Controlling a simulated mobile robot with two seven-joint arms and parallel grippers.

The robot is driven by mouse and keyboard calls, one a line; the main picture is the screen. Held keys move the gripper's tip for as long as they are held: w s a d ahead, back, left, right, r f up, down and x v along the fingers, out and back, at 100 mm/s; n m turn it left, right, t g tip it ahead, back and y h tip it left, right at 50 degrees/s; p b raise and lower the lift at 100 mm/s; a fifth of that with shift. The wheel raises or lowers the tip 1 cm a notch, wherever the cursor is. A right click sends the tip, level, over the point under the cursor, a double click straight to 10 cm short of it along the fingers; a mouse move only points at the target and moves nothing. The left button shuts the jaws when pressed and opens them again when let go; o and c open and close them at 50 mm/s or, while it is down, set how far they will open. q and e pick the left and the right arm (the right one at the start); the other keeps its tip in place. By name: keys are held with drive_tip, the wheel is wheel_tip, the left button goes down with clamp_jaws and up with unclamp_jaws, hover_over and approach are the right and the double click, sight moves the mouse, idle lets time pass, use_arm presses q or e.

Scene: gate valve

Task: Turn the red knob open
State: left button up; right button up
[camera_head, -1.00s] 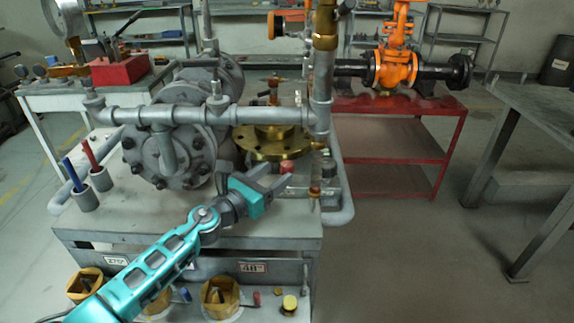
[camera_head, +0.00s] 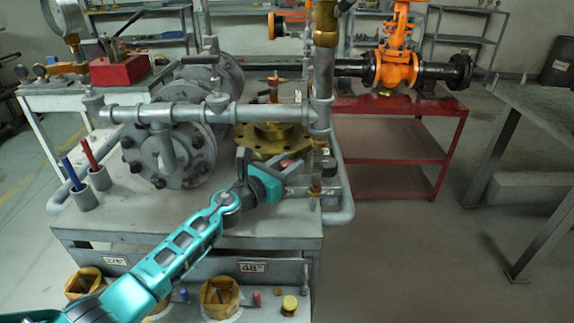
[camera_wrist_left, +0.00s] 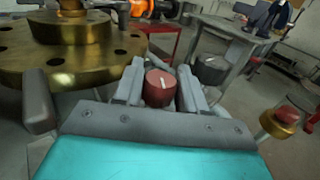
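The red knob (camera_wrist_left: 160,87), round with a pale line on its face, shows in the left wrist view between the two grey fingers of my left gripper (camera_wrist_left: 161,90). The fingers stand apart, one on each side of it; whether they touch it cannot be told. In the head view my left gripper (camera_head: 290,172) is at the right part of the bench, and the red knob (camera_head: 287,163) is partly hidden by it. My right gripper is not in view.
A gold flange (camera_wrist_left: 75,50) is close on the left in the wrist view. A grey knob (camera_wrist_left: 210,68) lies beyond the right finger, and a brass fitting with a red top (camera_wrist_left: 280,122) is at the right. Grey pipework (camera_head: 320,100) rises beside the gripper.

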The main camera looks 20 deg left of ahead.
use_arm(q)
drive_tip(key=c, duration=0.4)
drive_tip(key=shift+r+n+y+p, duration=0.1)
drive_tip(key=shift+n+y+p, duration=0.3)
drive_tip(key=shift+y+p, duration=0.15)
drive_tip(key=shift+d+n+t+y+p, duration=0.1)
drive_tip(key=shift+n+t+y+p, duration=0.45)
drive_tip(key=shift+y, duration=0.3)
drive_tip(key=shift+n+y+p, duration=0.5)
drive_tip(key=shift+n+y, duration=0.15)
drive_tip(key=shift+y, duration=0.45)
drive_tip(key=shift+n+y+p, duration=0.3)
drive_tip(key=shift+n+y, duration=1)
drive_tip(key=shift+y, duration=0.7)
use_arm(e)
drive_tip(key=shift+s+d+r+h, duration=0.15)
drive_tip(key=shift+s+d+r, duration=0.1)
drive_tip(key=shift+d, duration=0.2)
drive_tip(key=shift+s+d+r+h, duration=0.15)
drive_tip(key=shift+s+d+r, duration=0.1)
drive_tip(key=shift+d, duration=0.15)
use_arm(q)
drive_tip(key=o, duration=0.9)
use_arm(e)
drive_tip(key=shift+a+r, duration=0.1)
drive_tip(key=shift+a, duration=0.05)
